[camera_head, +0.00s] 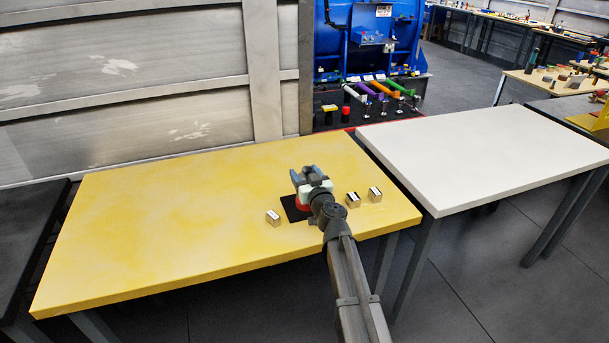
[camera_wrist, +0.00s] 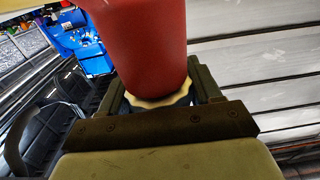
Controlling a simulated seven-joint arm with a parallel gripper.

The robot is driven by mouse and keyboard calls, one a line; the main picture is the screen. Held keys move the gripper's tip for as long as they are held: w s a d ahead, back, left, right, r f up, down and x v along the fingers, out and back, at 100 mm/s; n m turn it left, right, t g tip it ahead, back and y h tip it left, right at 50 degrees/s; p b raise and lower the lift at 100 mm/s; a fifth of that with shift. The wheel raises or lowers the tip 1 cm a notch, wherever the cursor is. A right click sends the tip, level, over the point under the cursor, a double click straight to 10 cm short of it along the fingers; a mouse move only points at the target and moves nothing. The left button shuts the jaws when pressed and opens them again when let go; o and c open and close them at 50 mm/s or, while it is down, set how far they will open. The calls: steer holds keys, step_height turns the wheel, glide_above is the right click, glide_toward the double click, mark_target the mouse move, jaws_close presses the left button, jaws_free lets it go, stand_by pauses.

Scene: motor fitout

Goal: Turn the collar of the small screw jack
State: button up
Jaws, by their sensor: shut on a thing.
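The small screw jack has a red body (camera_head: 303,207), mostly hidden behind my gripper (camera_head: 308,176) in the head view. It stands at a dark square mat (camera_head: 290,205) on the yellow table. In the wrist view the red body (camera_wrist: 140,45) fills the top middle, and a cream, scalloped collar (camera_wrist: 155,101) shows at its end. The dark fingers of my gripper (camera_wrist: 158,88) stand on either side of the collar and are shut on it. Their exact contact is partly hidden by the body and the gripper's own front plate.
One small metal block (camera_head: 273,218) lies left of the mat. Two more blocks, one nearer (camera_head: 353,200) and one further right (camera_head: 375,195), lie right of my arm. The yellow table's (camera_head: 170,220) left side is clear. A bare white table (camera_head: 480,150) stands to the right.

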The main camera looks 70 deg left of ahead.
steer(key=shift+w+m+t, duration=0.1)
steer(key=shift+m+t, duration=0.4)
steer(key=shift+t, duration=0.3)
steer(key=o, duration=1)
steer(key=shift+c, duration=0.2)
steer(key=s+d, duration=0.1)
steer(key=d, duration=1.2)
steer(key=shift+d, duration=0.4)
